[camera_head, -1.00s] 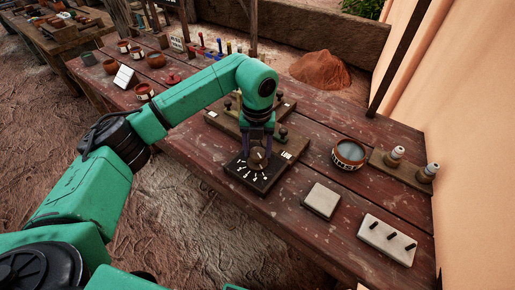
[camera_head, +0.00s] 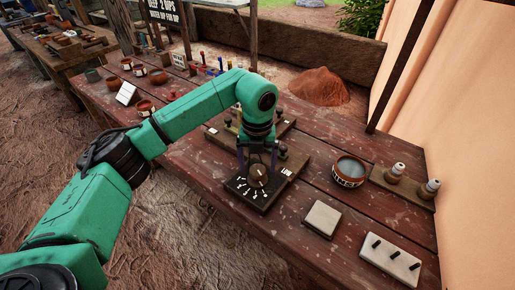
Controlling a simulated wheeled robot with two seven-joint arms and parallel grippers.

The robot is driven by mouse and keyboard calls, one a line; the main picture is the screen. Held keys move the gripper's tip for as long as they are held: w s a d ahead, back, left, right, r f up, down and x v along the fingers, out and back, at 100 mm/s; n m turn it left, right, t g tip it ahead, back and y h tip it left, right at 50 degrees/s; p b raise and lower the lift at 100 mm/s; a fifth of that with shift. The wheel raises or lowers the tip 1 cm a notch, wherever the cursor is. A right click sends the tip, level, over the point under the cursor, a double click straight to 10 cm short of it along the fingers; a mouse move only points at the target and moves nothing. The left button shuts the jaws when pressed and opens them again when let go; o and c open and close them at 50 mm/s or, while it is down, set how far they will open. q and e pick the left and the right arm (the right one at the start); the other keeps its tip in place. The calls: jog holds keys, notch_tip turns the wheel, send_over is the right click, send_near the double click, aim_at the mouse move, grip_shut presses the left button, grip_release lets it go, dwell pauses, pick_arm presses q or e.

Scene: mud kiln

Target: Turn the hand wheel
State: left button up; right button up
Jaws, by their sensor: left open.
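A round brown knob (camera_head: 258,176), which looks like the hand wheel, sits on a dark square plate (camera_head: 241,193) with white dial marks fanned along its front. My left gripper (camera_head: 258,167) points down over the knob with its dark fingers apart, one to each side of it. Whether the fingers touch the knob cannot be told. The gripper and forearm hide the knob's far side and part of the wooden boards behind it. My right gripper is not in view.
Wooden boards with dark knobs (camera_head: 282,151) lie behind the plate. To the right are a bowl of liquid (camera_head: 349,170), a board with two white-topped posts (camera_head: 412,184), a pale square block (camera_head: 322,218) and a pegged pale slab (camera_head: 391,259). The table front is clear.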

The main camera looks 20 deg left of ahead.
aim_at(257, 169)
pick_arm(q)
notch_tip(257, 169, up, 14)
jog(key=shift+f, duration=0.2)
